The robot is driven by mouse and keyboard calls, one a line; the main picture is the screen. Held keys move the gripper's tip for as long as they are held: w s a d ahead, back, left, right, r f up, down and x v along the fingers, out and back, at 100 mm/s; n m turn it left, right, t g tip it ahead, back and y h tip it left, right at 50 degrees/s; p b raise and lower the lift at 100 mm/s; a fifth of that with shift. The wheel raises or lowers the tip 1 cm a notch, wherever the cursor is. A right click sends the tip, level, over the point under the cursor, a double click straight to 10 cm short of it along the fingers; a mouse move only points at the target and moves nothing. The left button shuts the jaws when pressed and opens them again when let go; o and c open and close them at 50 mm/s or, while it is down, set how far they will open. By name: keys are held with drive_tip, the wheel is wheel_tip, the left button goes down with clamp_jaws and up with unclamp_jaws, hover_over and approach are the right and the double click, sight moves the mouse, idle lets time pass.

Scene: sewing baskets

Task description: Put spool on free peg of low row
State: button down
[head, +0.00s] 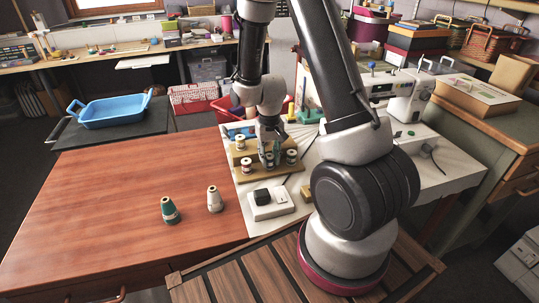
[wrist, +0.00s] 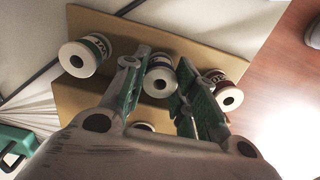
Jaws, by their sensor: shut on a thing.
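The wooden spool rack (head: 243,178) stands on the pale table, and its stepped board also shows in the wrist view (wrist: 180,40). My gripper (head: 269,151), with green fingers, reaches down over it. In the wrist view my gripper (wrist: 162,92) is shut on a spool (wrist: 158,80) at the middle of the low row, between two others. Whether this spool sits fully on its peg is hidden. One low-row neighbour (wrist: 85,56) has a dark green band; the other (wrist: 225,90) has a dark red band. Another spool (wrist: 143,127) is mostly hidden behind my gripper.
A green cone (head: 170,211) and a white cone (head: 214,200) stand on the red-brown table. A white box with a black top (head: 270,205) lies in front of the rack. A sewing machine (head: 405,98) stands to the right. A blue tray (head: 110,111) is at the left.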

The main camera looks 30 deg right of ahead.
drive_tip(key=c, duration=1.1)
unclamp_jaws()
drive_tip(key=shift+o, duration=0.2)
wheel_tip(320, 180, up, 12)
drive_tip(key=s+d+r+n+t, duration=0.1)
drive_tip(key=s+r+t, duration=0.3)
drive_tip(key=s+r, duration=1.5)
drive_tip(key=shift+s+d+n, duration=0.2)
drive_tip(key=shift+s+n, duration=0.5)
drive_tip(key=shift+s, duration=0.1)
